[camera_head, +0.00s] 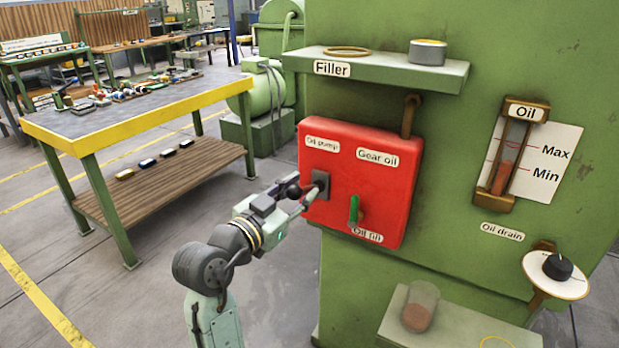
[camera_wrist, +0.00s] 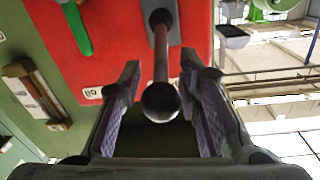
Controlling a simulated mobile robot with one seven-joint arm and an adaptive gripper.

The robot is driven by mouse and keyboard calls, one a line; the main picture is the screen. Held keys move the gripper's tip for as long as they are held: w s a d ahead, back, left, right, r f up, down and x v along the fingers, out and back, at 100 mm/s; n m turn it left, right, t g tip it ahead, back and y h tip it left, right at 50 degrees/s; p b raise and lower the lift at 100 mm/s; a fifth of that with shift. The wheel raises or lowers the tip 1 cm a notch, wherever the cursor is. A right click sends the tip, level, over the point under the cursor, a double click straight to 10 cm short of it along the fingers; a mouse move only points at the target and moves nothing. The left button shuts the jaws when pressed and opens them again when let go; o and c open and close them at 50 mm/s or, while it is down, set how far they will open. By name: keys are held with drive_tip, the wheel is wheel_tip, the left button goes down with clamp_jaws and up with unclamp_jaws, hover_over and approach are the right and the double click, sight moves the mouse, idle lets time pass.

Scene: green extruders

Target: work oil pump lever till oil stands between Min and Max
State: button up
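The oil pump lever has a black ball knob (camera_head: 292,190) and comes out of a dark slot plate (camera_head: 321,185) on the red panel (camera_head: 335,147). In the wrist view the knob (camera_wrist: 161,102) is between my two fingers, with a gap showing on each side. My gripper (camera_wrist: 160,65) is open around it; it also shows at the lever in the head view (camera_head: 297,199). The oil gauge (camera_head: 507,155) holds reddish oil.
A green oil fill handle (camera_head: 354,210) hangs down right of the lever. The drain knob (camera_head: 558,267) is at lower right, near a glass cup (camera_head: 421,306) with reddish liquid on a ledge. A shelf (camera_head: 375,71) juts out above the panel. A workbench (camera_head: 130,115) stands at left.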

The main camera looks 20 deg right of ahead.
sight(310, 187)
drive_tip(key=shift+p+x, duration=0.4)
drive_tip(key=shift+x, duration=1.65)
drive_tip(key=shift+c, duration=0.2)
clamp_jaws()
